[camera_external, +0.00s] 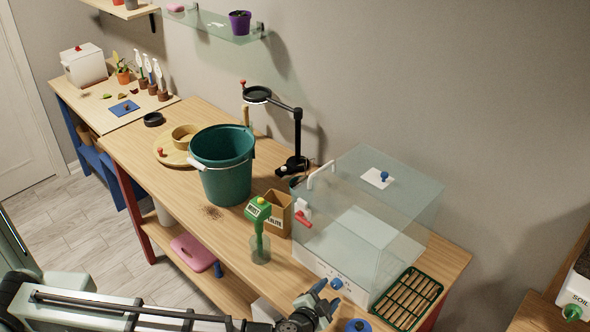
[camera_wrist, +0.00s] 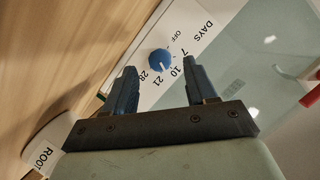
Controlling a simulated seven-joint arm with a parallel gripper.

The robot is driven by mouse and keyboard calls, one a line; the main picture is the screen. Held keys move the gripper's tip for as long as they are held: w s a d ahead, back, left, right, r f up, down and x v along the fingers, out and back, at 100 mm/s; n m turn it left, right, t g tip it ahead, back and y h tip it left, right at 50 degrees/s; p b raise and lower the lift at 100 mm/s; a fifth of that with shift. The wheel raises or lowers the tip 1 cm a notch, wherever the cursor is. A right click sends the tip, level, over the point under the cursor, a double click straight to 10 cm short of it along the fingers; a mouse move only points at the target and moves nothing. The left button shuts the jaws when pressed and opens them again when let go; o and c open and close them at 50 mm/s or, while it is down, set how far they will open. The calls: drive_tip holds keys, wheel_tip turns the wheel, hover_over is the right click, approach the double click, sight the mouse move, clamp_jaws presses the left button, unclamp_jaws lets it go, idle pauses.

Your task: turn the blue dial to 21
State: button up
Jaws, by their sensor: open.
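The blue dial (camera_wrist: 160,61) is a round knob on a white panel (camera_wrist: 181,38) marked DAYS, OFF, 7, 10, 21 and 28. A small pale mark shows on its lower part, on the side of the 21 and 28; its exact setting is too small to tell. In the external view the dial (camera_external: 337,284) is on the front of the clear box's white base. My gripper (camera_wrist: 159,66) is open, with a blue finger on each side of the dial in the wrist picture; contact is not visible. In the external view my gripper (camera_external: 325,296) is close to the dial.
The clear box (camera_external: 375,215) with a red-handled part (camera_external: 303,219) stands behind the dial. A green rack (camera_external: 408,298) lies to its right. A green-topped meter (camera_external: 258,212), a cardboard box (camera_external: 279,213) and a teal bucket (camera_external: 222,170) stand left.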

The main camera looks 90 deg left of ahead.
sight(336, 284)
drive_tip(key=shift+x, duration=1.3)
drive_tip(key=shift+c, duration=0.4)
clamp_jaws()
drive_tip(key=shift+w+f+m+y, duration=0.15)
drive_tip(key=shift+m+y, duration=0.25)
drive_tip(key=shift+m, duration=0.3)
drive_tip(key=m+y, duration=0.1)
drive_tip(key=m, duration=0.2)
drive_tip(key=shift+d+g, duration=0.1)
drive_tip(key=shift+g, duration=0.2)
drive_tip(key=shift+o, duration=0.4)
unclamp_jaws()
drive_tip(key=shift+d, duration=0.1)
